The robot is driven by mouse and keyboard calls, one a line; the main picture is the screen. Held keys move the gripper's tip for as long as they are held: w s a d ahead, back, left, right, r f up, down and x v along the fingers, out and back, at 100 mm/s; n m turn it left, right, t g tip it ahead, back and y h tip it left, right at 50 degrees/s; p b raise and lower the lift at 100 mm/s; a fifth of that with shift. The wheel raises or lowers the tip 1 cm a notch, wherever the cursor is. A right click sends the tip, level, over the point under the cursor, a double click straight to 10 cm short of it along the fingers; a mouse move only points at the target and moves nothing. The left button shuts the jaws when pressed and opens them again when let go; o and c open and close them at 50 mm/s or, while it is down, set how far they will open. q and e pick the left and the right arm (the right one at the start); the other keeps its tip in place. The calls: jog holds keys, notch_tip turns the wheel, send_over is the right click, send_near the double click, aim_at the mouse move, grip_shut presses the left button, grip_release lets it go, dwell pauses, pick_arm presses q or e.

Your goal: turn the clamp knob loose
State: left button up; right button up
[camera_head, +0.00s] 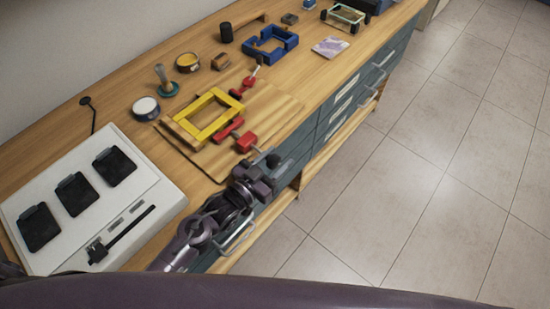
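A red clamp (246,142) sits at the near edge of the wooden board, its other red jaw (228,130) against the yellow frame (186,123). A dark round knob (272,159) shows at the clamp's outer end, past the bench's front edge. My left gripper (261,173) is just below and left of this knob, very close to it. I cannot tell whether it touches the knob, and its fingers are too small and dark to read. My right gripper is out of view.
A white panel with black pads (145,205) lies at the left of the bench. Blue frame pieces (285,41), a tin (146,108) and small tools stand farther back. Drawer handles (384,60) stick out from the bench front. The tiled floor (410,170) at right is clear.

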aim_at(269, 167)
pick_arm(q)
jog(key=shift+w, duration=0.1)
jog(key=b+v, duration=0.1)
jog(key=v, duration=0.6)
jog(key=shift+a, duration=0.1)
jog(key=shift+s+a+b, duration=0.2)
jog(key=shift+s+b, duration=0.1)
jog(key=shift+s, duration=0.05)
